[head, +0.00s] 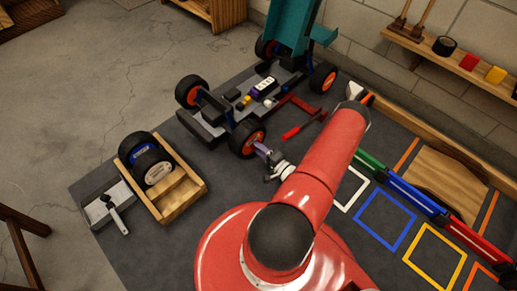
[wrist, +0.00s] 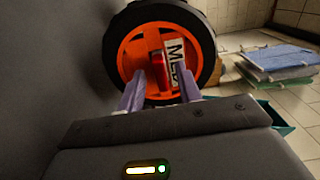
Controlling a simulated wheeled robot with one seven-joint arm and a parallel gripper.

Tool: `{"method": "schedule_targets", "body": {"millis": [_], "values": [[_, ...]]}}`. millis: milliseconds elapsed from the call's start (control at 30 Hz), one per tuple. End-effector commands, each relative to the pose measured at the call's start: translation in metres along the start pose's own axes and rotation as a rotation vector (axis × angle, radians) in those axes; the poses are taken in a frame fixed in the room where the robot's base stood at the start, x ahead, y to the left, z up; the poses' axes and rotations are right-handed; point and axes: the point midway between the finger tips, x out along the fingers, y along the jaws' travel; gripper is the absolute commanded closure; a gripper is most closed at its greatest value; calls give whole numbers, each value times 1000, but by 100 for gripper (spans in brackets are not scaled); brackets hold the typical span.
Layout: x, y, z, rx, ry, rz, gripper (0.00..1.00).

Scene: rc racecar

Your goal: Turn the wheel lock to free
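The RC car (head: 240,110) stands on the dark mat with black tyres and orange hubs. Its near wheel (head: 246,139) is beside my gripper (head: 268,157). In the wrist view that wheel (wrist: 205,35) fills the upper middle, with an orange hub. A small red piece (wrist: 158,70), which looks like the wheel lock, stands at the hub's centre, beside a white label (wrist: 176,60) with partly hidden lettering. My gripper (wrist: 159,88) is open, with one purple-grey finger on either side below the red piece. I cannot tell whether either finger touches the hub.
A wooden crate (head: 188,199) holding spare black wheels (head: 152,160) and a grey tray (head: 100,212) with a tool lie left on the mat. A red-handled tool (head: 291,132) lies near my arm. Coloured outlined squares (head: 386,228) are at the right. A wall shelf runs behind.

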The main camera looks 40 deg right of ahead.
Motion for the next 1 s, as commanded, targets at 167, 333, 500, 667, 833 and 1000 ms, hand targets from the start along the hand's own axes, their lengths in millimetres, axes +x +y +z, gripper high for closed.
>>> {"method": "schedule_targets", "body": {"millis": [167,333,500,667,833,1000], "values": [[-31,0,0,1,2,2,65],[-58,0,0,1,2,3,65],[-69,0,1,1,0,1,65],[-70,0,1,1,0,1,65],[-70,0,0,1,0,1,65],[-70,0,0,1,0,1,65]]}}
